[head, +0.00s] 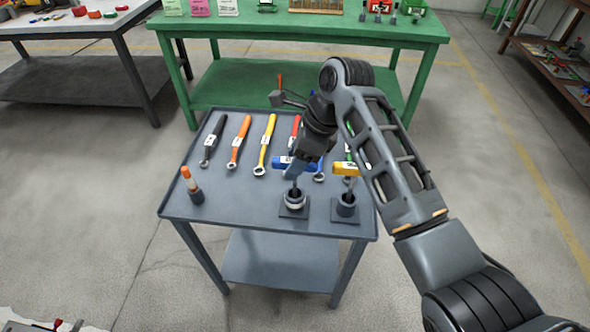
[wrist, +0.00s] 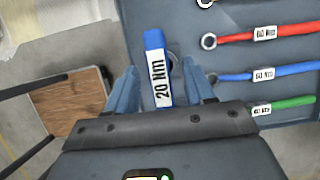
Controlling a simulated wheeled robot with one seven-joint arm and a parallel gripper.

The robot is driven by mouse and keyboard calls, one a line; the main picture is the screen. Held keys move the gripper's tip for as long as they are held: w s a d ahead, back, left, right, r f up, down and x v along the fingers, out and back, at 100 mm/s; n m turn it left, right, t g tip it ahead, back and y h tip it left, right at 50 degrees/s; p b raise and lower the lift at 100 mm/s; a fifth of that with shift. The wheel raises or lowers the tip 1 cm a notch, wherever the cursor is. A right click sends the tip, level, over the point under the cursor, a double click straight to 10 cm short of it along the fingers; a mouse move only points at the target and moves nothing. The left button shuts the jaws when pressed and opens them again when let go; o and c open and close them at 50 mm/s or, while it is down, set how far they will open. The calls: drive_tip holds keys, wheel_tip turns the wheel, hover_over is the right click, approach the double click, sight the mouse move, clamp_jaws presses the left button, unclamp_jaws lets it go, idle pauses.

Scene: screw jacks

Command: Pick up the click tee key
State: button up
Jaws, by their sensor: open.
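A blue tee-handled key labelled 20 Nm (wrist: 155,45) stands upright in a square-based holder (head: 293,212) near the front of the grey table; its handle also shows in the head view (head: 281,162). A second tee key with a yellow handle (head: 347,169) stands in a holder (head: 346,211) to its right. My gripper (wrist: 160,88) is open, its two blue-grey fingers on either side of the blue handle, with visible gaps. It also shows in the head view (head: 296,168), at the blue key. My arm partly hides the blue handle there.
Several ring-ended wrenches lie behind on the grey table (head: 235,197), including black (head: 213,138), orange (head: 239,138), yellow (head: 266,143) and red ones. An orange-topped tool (head: 190,181) stands at the left. A green workbench (head: 300,28) stands behind.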

sight(295, 185)
drive_tip(key=shift+x, duration=1.4)
drive_tip(key=shift+c, duration=0.2)
clamp_jaws()
